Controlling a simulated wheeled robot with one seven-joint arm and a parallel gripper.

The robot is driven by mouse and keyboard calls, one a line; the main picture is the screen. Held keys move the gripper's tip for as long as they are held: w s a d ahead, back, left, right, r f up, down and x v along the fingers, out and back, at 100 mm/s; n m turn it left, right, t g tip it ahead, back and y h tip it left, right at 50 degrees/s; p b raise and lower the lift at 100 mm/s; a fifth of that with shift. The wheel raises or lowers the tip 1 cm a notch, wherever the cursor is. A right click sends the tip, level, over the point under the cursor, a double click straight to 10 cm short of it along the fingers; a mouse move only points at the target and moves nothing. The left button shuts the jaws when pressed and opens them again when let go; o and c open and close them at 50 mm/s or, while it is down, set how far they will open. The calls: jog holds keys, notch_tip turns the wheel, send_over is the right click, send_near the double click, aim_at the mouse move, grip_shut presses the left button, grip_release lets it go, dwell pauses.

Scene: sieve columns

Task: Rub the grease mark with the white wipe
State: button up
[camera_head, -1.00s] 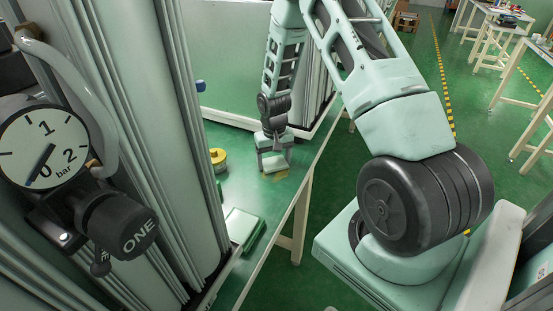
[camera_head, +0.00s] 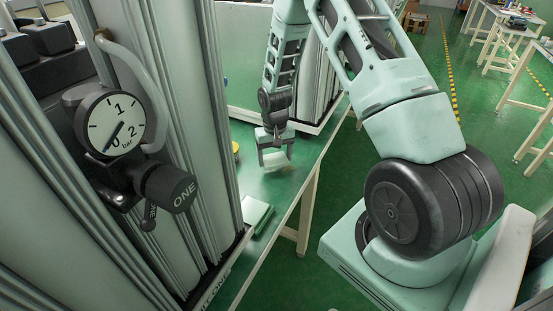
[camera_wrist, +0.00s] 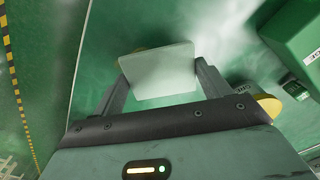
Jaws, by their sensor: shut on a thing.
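My gripper (camera_head: 273,159) is low over the green bench top, near its right edge. In the wrist view its two fingers (camera_wrist: 163,85) are shut on the white wipe (camera_wrist: 160,72), a flat pale rectangular piece. In the head view the wipe is small and mostly hidden between the fingers. I cannot tell whether it touches the bench. A faint yellowish patch, seemingly the grease mark (camera_head: 287,170), shows just right of the gripper in the head view.
A green case with a pale top (camera_head: 257,213) lies on the bench (camera_head: 268,243) nearer the camera. A yellow tin (camera_head: 236,150) is partly hidden by the tall columns. A gauge (camera_head: 115,122) and black valve knob (camera_head: 168,188) stick out at left.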

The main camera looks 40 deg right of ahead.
aim_at(275, 159)
jog(key=shift+r+p, duration=1.55)
jog(key=shift+r, duration=0.9)
jog(key=shift+f, duration=0.1)
